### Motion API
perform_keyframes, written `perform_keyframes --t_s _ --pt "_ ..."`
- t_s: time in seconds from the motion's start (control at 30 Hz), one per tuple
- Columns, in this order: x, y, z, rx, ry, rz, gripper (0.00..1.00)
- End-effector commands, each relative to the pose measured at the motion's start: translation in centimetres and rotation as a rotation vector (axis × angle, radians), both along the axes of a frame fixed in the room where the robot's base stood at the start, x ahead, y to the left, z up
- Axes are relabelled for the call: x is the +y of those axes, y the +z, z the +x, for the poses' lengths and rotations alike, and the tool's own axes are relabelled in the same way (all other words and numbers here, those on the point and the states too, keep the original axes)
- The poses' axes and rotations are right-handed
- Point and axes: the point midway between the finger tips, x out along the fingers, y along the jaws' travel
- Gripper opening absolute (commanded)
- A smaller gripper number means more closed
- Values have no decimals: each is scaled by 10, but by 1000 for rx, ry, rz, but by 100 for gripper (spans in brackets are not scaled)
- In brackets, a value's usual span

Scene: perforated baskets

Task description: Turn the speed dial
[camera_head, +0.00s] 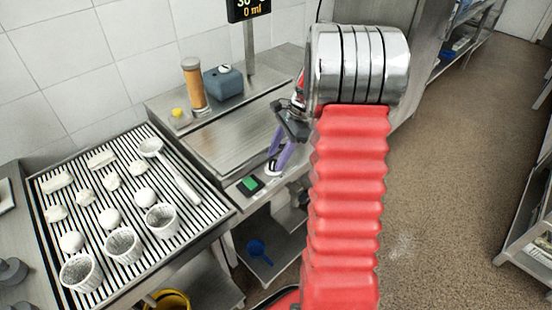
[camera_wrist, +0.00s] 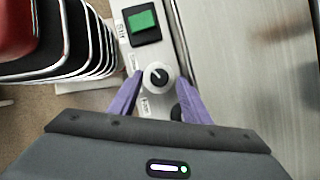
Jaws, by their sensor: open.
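The speed dial (camera_wrist: 157,75) is a small black knob with a white pointer mark on a pale round base, on a panel strip. In the wrist view my gripper (camera_wrist: 158,82) is open, with one purple finger on each side of the dial. I cannot tell whether either finger touches the knob. In the head view my gripper (camera_head: 272,162) points down at the front panel of the steel machine, and the dial is mostly hidden by the fingers.
A green button (camera_wrist: 143,21) sits on the same panel beside the dial; it also shows in the head view (camera_head: 250,184). A ribbed tray (camera_head: 208,219) with white cups and pale lumps lies left. An orange cylinder (camera_head: 194,86) and blue-grey box (camera_head: 224,84) stand behind.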

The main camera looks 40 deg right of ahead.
Motion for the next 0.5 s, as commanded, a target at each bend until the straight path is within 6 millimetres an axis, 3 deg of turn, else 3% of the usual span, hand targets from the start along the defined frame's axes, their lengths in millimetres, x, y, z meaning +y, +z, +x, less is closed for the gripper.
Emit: perform_keyframes --t_s 0.2,0.5 --pt "5 -14 1 1 -1 0 44" --pt "6 -14 1 0 0 0 41"
